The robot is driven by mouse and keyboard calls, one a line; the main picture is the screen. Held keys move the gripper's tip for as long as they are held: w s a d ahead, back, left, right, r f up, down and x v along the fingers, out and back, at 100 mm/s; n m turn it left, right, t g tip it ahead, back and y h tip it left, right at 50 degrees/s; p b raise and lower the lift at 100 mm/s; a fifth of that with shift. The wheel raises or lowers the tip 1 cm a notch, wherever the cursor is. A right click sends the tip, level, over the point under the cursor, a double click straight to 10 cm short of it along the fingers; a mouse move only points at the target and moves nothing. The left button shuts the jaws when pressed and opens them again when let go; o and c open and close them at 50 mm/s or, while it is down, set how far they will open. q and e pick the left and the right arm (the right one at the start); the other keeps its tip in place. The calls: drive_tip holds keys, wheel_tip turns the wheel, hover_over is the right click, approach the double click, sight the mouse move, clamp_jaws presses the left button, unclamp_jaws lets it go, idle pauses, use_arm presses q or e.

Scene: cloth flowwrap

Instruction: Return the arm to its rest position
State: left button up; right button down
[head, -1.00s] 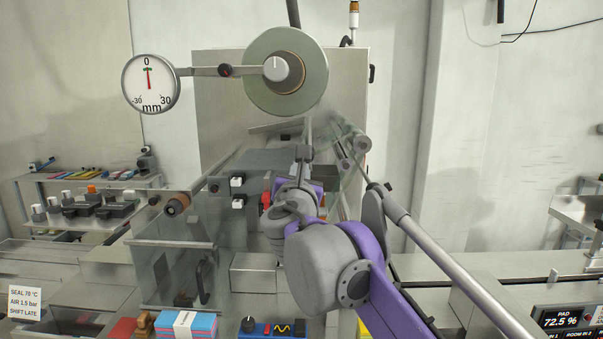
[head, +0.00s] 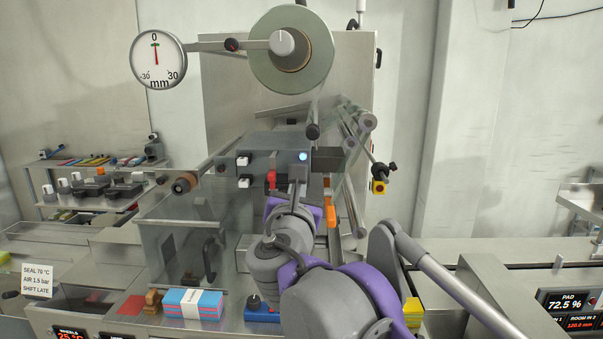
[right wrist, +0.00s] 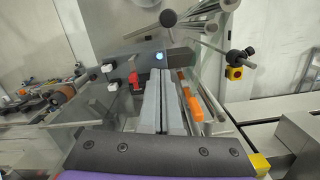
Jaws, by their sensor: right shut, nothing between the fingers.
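My right arm, grey and purple, comes in from the lower right of the head view, bent in front of the wrapping machine. Its gripper (head: 298,170) points away from me, below the machine's control box (head: 262,158). In the right wrist view the gripper's two long grey fingers (right wrist: 161,78) lie side by side, shut and empty, short of the control box. I cannot make out any contact with the machine. My left gripper is not in view.
A film roll (head: 291,50) and a round gauge (head: 157,60) sit high on the machine. A clear guard (head: 180,240) stands left of my arm. A blue cloth stack (head: 192,303) lies in front. A yellow switch box (head: 379,187) hangs at right.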

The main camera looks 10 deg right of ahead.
drive_tip(key=shift+v, duration=1)
drive_tip(key=s+d+f+m+g, duration=0.35)
drive_tip(key=f+m, duration=0.25)
drive_tip(key=f, duration=0.3)
drive_tip(key=s+d+f+m+g, duration=0.2)
drive_tip(key=s+d+f+m, duration=0.25)
drive_tip(key=f, duration=0.35)
drive_tip(key=s+d+f+m+g, duration=0.3)
drive_tip(key=f+m, duration=0.4)
drive_tip(key=f, duration=0.2)
drive_tip(key=s+a+f+m+g+y, duration=0.2)
drive_tip(key=s+f+m, duration=0.4)
drive_tip(key=f, duration=0.4)
drive_tip(key=s+a+f+m+g+y, duration=0.2)
drive_tip(key=s+f+m, duration=0.4)
drive_tip(key=f, duration=0.5)
drive_tip(key=shift+s+a+y, duration=0.8)
drive_tip(key=shift+s+a, duration=0.05)
drive_tip(key=shift+s, duration=0.25)
